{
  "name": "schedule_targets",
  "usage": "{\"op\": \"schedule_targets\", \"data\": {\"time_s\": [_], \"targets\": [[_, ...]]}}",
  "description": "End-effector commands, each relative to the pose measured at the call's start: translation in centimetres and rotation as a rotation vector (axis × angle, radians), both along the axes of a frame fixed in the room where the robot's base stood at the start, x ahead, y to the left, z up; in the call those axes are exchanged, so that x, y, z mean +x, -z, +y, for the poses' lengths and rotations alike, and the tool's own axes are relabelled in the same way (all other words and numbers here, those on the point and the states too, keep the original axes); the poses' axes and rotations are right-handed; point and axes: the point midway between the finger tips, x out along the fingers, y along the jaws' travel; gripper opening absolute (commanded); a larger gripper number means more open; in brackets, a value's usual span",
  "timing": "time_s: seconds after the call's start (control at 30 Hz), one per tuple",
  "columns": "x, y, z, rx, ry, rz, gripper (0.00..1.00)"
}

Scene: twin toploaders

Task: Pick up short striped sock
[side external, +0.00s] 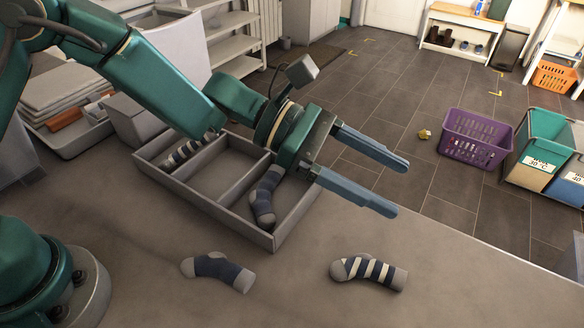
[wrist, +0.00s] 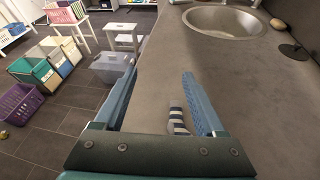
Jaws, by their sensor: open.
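A navy and cream striped sock with grey heel and toe (side external: 368,272) lies on the counter at the front right. Its striped end also shows between my fingers near the bottom of the wrist view (wrist: 178,122), partly hidden by the gripper body. My gripper (side external: 400,188) is open and empty, above and behind this sock in the side view. Its two blue fingers stand wide apart in the wrist view (wrist: 160,72). Another striped sock (side external: 184,151) lies in the left compartment of the grey divided tray (side external: 222,215).
A plain navy and grey sock (side external: 218,270) lies on the counter left of the striped one. Another plain sock (side external: 265,195) is in the tray's right compartment. A sink (wrist: 225,20) is set into the counter. A purple basket (side external: 476,140) stands on the floor beyond the counter edge.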

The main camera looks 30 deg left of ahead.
Motion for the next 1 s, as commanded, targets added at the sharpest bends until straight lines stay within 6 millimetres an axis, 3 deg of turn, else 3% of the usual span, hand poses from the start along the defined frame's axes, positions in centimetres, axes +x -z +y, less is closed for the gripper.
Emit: {"op": "schedule_targets", "data": {"time_s": [0.03,0.1,0.2,0.5,0.77,0.93,1.0], "targets": [[-0.4,2.0,-0.6,0.011,0.002,0.046,0.72],[-1.0,3.9,-1.1,0.026,0.014,0.086,0.72],[-2.0,5.8,-1.6,0.048,0.036,0.121,0.72],[-2.6,9.3,-1.9,0.056,0.05,0.133,0.72],[-2.6,11.0,-1.9,0.056,0.05,0.132,0.72],[-2.7,13.5,-1.9,0.057,0.049,0.133,0.72],[-2.6,13.7,-2.9,0.056,0.055,0.127,0.72]]}}
